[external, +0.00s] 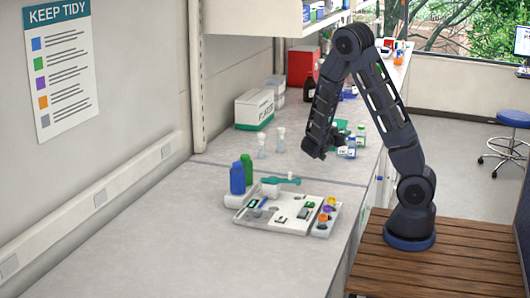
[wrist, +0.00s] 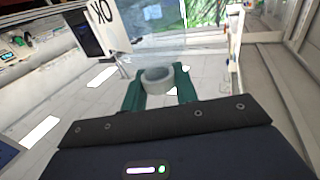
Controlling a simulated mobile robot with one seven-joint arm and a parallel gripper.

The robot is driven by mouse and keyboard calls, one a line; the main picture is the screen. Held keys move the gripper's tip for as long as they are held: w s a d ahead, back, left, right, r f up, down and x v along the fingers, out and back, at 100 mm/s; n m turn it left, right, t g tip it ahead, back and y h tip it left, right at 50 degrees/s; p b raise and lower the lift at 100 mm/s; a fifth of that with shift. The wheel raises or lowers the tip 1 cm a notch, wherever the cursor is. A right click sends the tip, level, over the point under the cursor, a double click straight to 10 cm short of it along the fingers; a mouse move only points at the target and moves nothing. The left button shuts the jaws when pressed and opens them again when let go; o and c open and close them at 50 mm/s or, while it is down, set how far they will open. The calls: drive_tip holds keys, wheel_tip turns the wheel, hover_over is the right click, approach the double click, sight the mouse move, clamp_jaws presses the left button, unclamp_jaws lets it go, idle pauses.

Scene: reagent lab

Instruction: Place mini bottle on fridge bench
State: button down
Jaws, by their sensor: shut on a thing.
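My gripper (wrist: 158,88) shows in the wrist view, its two green fingers closed on either side of a small grey round thing, seen end-on with a ring-like rim. It looks like the mini bottle (wrist: 158,76). In the external view my gripper (external: 341,128) is above the far part of the long grey bench (external: 190,255), near small bottles with blue caps (external: 350,146). The held bottle cannot be told apart there. Which surface is the fridge bench I cannot tell.
A white tray (external: 268,226) with small parts lies on the near bench, beside blue (external: 237,179) and green (external: 247,168) bottles. Two clear flasks (external: 280,140), a white-green box (external: 254,109) and a red box (external: 302,66) stand farther back. The near bench front is clear.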

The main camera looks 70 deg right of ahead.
drive_tip(key=shift+f, duration=3.05)
drive_tip(key=shift+f, duration=0.15)
drive_tip(key=c, duration=1.1)
unclamp_jaws()
